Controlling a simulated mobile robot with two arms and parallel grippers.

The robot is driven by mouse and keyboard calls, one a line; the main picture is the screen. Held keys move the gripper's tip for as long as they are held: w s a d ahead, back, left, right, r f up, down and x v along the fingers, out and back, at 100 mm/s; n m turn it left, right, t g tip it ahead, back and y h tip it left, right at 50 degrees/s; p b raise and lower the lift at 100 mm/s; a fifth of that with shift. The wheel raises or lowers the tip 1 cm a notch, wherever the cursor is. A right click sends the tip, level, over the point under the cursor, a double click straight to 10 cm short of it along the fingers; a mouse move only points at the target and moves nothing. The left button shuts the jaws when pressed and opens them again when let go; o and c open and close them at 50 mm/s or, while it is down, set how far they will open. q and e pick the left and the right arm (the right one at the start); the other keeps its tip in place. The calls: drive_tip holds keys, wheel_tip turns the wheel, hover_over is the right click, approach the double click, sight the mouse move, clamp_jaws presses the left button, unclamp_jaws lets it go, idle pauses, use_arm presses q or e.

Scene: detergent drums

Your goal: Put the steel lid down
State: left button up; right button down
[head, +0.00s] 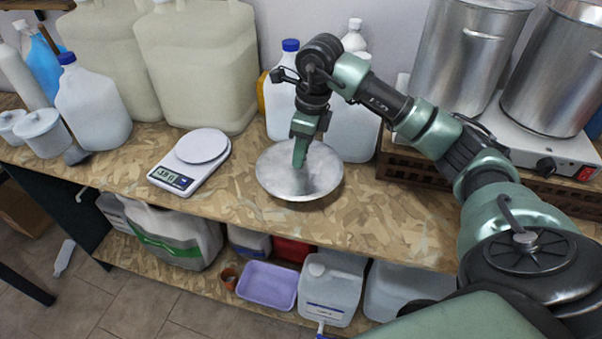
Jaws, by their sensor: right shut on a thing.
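The steel lid (275,183) is a round, shiny disc at the middle of the chipboard bench top, near its front edge. My right gripper (300,160) comes down on the lid from above and is shut on it near its centre. The fingertips hide the part they grip. The lid looks level and on or just above the bench; I cannot tell which. My left gripper is not in the head view.
A digital scale (191,160) stands left of the lid. White jugs (353,125) stand close behind it. Steel drums (467,50) stand on a white appliance (545,143) at the right. Bare bench (385,222) lies right of the lid. A lower shelf holds a purple tub (268,284).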

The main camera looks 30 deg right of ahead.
sight(303, 168)
wheel_tip(303, 168, down, 5)
drive_tip(key=shift+r+p, duration=0.1)
drive_tip(key=shift+p, duration=0.35)
wheel_tip(303, 168, down, 3)
drive_tip(key=shift+p, duration=0.55)
drive_tip(key=shift+f, duration=0.4)
drive_tip(key=c, duration=1.1)
unclamp_jaws()
drive_tip(key=shift+o, duration=0.2)
drive_tip(key=r+b, duration=0.1)
drive_tip(key=r, duration=0.2)
drive_tip(key=r+b, duration=0.1)
drive_tip(key=r, duration=0.3)
drive_tip(key=s+d+r+b, duration=0.1)
drive_tip(key=r+b, duration=0.1)
drive_tip(key=r, duration=0.1)
drive_tip(key=shift+s+r, duration=0.1)
drive_tip(key=shift+r, duration=0.3)
drive_tip(key=shift+s+r, duration=0.1)
drive_tip(key=shift+r, duration=0.45)
